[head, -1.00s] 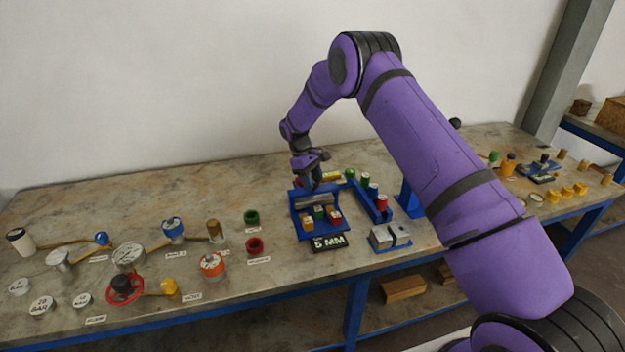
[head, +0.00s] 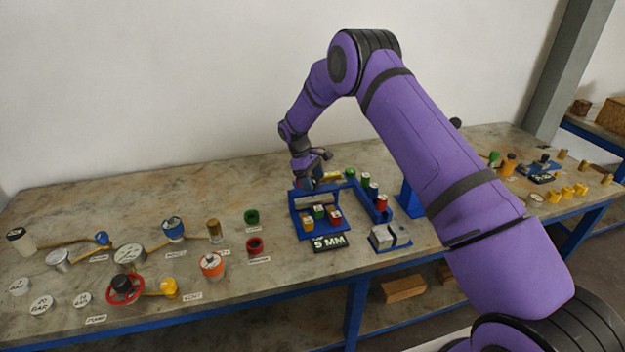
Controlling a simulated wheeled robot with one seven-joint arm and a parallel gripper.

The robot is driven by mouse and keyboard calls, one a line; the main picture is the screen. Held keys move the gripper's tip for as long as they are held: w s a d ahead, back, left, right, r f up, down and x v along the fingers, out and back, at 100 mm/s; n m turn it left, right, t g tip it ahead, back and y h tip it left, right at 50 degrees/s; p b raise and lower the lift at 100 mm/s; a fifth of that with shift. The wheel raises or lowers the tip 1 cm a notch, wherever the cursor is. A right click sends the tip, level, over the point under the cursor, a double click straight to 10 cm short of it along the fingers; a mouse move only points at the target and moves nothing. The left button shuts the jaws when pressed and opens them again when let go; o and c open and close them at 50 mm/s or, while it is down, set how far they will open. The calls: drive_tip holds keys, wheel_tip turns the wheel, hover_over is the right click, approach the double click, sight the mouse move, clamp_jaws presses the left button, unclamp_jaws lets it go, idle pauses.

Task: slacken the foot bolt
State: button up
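My gripper (head: 313,183) is at the end of the purple arm, pointing down over the back of a blue stand (head: 297,222) on the bench. Its fingers are small and dark here, so their opening and any contact do not show. A grey bar (head: 316,199) lies across the stand just below the gripper. Several small coloured blocks sit in front of the bar, among them a green one (head: 319,212) and a red one (head: 335,217). A black "5 MM" sign (head: 329,242) is at the stand's front. I cannot make out which part is the foot bolt.
A blue rack (head: 377,212) with coloured pieces stands right of the stand, behind a grey slotted block (head: 390,236). Left are gauges, a red handwheel (head: 122,287) and an orange-sided dial (head: 212,265). My arm hides part of the right bench. The bench's back left is bare.

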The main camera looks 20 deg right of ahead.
drive_tip(key=shift+r, duration=0.1)
drive_tip(key=v, duration=1)
drive_tip(key=shift+w+r, duration=0.15)
drive_tip(key=shift+r, duration=0.05)
drive_tip(key=shift+a, duration=0.15)
drive_tip(key=s+d+r+m+t+y, duration=0.1)
drive_tip(key=s+d+r, duration=0.1)
drive_tip(key=s+r, duration=0.55)
drive_tip(key=s+d+r+m+t, duration=0.15)
drive_tip(key=s+r, duration=0.35)
drive_tip(key=r, duration=0.6)
drive_tip(key=s+d+r+m+t+y, duration=0.1)
drive_tip(key=s+d+r+m, duration=0.15)
drive_tip(key=s+r, duration=0.6)
drive_tip(key=s+d+r+m+t, duration=0.1)
drive_tip(key=s+r, duration=0.2)
drive_tip(key=s, duration=0.4)
drive_tip(key=s+d+r+t, duration=0.1)
drive_tip(key=s+d+r, duration=0.15)
drive_tip(key=s, duration=0.45)
drive_tip(key=s+f+m+t+y, duration=0.1)
drive_tip(key=s+f+m+t, duration=0.2)
drive_tip(key=s, duration=1.3)
drive_tip(key=shift+s+d, duration=0.3)
drive_tip(key=shift+s, duration=0.1)
